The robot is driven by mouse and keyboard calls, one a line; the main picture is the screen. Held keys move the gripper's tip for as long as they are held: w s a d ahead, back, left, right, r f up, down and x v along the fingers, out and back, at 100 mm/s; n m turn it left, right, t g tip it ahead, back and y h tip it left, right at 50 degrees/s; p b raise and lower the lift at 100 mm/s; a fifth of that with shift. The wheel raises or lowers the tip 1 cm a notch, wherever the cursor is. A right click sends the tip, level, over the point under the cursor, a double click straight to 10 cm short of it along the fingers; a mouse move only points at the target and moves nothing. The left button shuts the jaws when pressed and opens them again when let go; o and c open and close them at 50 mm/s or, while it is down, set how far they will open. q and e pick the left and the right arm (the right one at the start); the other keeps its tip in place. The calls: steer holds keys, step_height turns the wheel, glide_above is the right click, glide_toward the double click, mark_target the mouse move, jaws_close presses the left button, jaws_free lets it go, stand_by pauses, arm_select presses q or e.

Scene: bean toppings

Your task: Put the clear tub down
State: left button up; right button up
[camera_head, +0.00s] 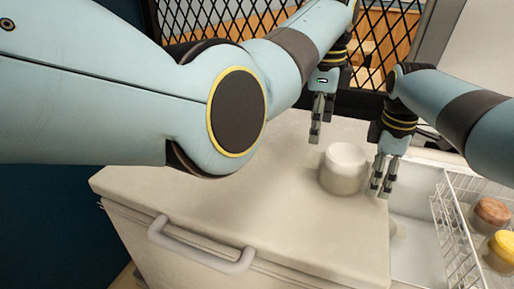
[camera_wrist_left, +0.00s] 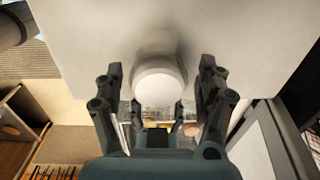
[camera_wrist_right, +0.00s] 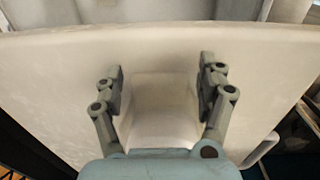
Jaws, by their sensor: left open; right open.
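The clear tub (camera_head: 342,172), with a white round lid, stands upright on the pale freezer top (camera_head: 250,190), near its right edge. My right gripper (camera_head: 382,188) is open just to the right of the tub. In the right wrist view the tub (camera_wrist_right: 162,110) shows between the open fingers (camera_wrist_right: 160,85). My left gripper (camera_head: 316,138) is open and empty, behind and to the left of the tub, above the freezer top. In the left wrist view the tub's lid (camera_wrist_left: 160,85) lies beyond and between the open fingers (camera_wrist_left: 160,85).
A white wire basket (camera_head: 452,222) at the right holds a brown-lidded tub (camera_head: 491,212) and a yellow-lidded tub (camera_head: 500,246). A handle (camera_head: 200,250) runs along the front of the freezer lid. A black mesh panel (camera_head: 235,20) stands behind. The freezer top is clear left of the tub.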

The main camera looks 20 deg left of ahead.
steer(key=shift+r, duration=0.1)
arm_select(q)
step_height(320, 180, up, 3)
steer(key=shift+f, duration=0.2)
arm_select(e)
step_height(320, 180, up, 12)
steer(key=shift+s, duration=0.35)
arm_select(q)
steer(key=shift+s, duration=0.15)
arm_select(e)
steer(key=shift+d+f, duration=0.1)
steer(key=shift+f, duration=0.1)
